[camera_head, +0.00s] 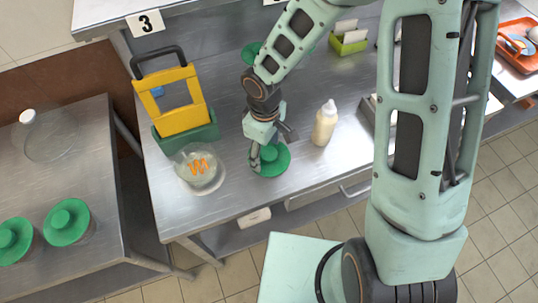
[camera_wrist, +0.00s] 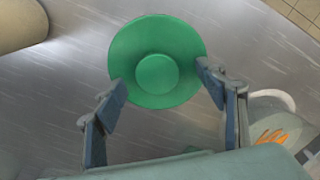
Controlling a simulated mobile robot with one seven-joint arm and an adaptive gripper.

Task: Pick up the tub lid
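The tub lid (camera_head: 274,162) is a green disc with a round raised knob. It lies on the steel counter in the head view, under my gripper (camera_head: 262,160). In the wrist view the lid (camera_wrist: 157,40) shows from above, with its knob (camera_wrist: 157,73) in the middle. My gripper (camera_wrist: 162,90) is open, its two fingers on either side of the lid's near part. No finger is seen to close on the knob. From these frames I cannot tell whether the fingertips touch the lid or hover above it.
A clear tub with orange pieces (camera_head: 201,173) stands left of the lid, by a yellow slicer (camera_head: 172,102) on a green base. A cream squeeze bottle (camera_head: 325,124) stands to the right.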

